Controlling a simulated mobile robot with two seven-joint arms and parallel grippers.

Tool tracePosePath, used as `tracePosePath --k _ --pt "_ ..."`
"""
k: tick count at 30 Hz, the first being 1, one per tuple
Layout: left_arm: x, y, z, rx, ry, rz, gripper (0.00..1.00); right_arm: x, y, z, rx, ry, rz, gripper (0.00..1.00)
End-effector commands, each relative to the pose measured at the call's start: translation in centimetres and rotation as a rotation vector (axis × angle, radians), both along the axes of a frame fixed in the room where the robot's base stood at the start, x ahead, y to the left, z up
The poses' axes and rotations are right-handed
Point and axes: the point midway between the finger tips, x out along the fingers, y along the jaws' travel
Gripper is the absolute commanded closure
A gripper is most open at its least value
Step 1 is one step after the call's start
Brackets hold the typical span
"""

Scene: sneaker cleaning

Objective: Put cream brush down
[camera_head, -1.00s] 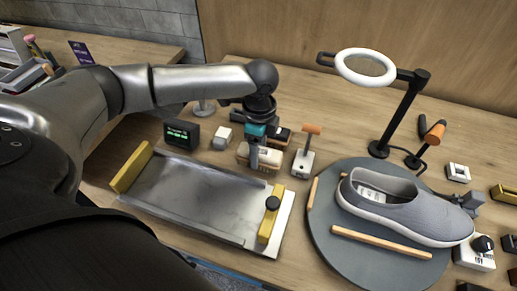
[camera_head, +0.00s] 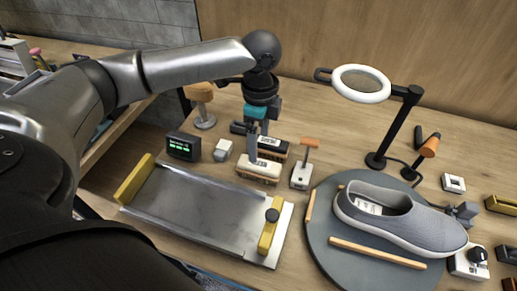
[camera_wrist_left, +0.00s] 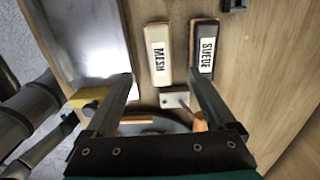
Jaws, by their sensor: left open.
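My left gripper (camera_head: 257,147) is open and empty, pointing down just above and behind the cream brush. A dark brush (camera_head: 273,148) with a SUEDE label (camera_wrist_left: 206,47) lies beside the cream one. My right gripper is out of view.
A metal tray (camera_head: 190,208) with yellow end blocks lies in front. A grey sneaker (camera_head: 400,218) sits on a round dark turntable (camera_head: 335,258) at right. A small orange-topped tool (camera_head: 302,172), a white block (camera_head: 223,150), a black display (camera_head: 183,146) and a ring lamp (camera_head: 361,84) stand near.

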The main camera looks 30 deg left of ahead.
Motion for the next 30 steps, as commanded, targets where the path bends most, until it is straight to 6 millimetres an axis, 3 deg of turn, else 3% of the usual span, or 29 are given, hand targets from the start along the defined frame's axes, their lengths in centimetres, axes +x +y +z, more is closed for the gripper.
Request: tracePosePath --k 3,7,30 --pt "0.0 0.0 2.0 0.000 -0.001 0.000 0.11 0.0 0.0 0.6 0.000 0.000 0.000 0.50" --pt "0.0 0.0 2.9 0.000 0.000 0.001 0.11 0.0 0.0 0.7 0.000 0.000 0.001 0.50" --pt "0.0 0.0 3.1 0.000 0.001 0.000 0.11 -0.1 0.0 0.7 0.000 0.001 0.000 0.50"
